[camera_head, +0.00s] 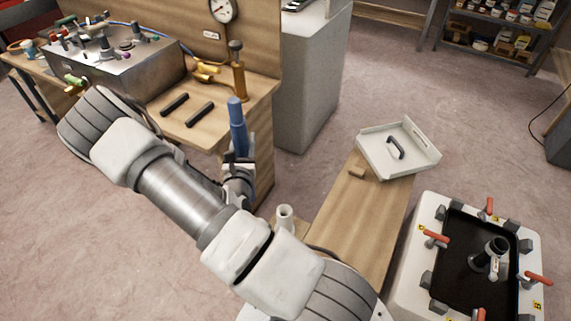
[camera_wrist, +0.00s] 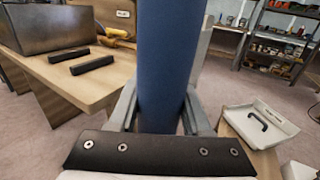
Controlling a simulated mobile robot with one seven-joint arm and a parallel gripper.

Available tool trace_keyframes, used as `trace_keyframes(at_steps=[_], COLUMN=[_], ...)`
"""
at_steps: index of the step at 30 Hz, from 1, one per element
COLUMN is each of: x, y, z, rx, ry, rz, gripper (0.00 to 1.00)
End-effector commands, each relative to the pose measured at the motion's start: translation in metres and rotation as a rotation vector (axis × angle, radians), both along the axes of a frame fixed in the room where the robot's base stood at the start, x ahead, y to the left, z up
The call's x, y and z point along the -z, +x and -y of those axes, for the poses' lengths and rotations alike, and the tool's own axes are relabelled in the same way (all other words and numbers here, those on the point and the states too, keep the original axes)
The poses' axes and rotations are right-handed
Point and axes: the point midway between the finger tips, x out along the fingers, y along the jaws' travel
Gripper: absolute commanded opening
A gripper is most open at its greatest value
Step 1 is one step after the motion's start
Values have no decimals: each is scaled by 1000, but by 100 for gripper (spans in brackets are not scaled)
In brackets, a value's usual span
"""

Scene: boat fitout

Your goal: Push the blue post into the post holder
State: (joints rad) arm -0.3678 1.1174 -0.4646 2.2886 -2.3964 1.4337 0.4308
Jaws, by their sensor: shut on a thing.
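A pale, open-topped cylinder (camera_head: 285,216), which looks like the post holder, stands right of and nearer than my gripper in the head view, partly hidden by my arm. The post is apart from it.
A wooden bench (camera_head: 225,122) with two black bars (camera_head: 187,106), brass valves and a metal box (camera_head: 130,70) lies behind. A wooden plank top (camera_head: 365,215) bears a white tray-like lid (camera_head: 415,160). A white hatch unit with red-handled clamps (camera_head: 408,270) is at right.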

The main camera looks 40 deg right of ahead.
Motion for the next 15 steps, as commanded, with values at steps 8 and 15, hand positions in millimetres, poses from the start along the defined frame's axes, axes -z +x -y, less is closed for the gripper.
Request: trace_keyframes(at_steps=[8, 15], x=[74, 93], y=[-22, -34], z=[90, 120], rx=[87, 112], ry=[8, 12], rz=[7, 10], gripper=[0, 0])
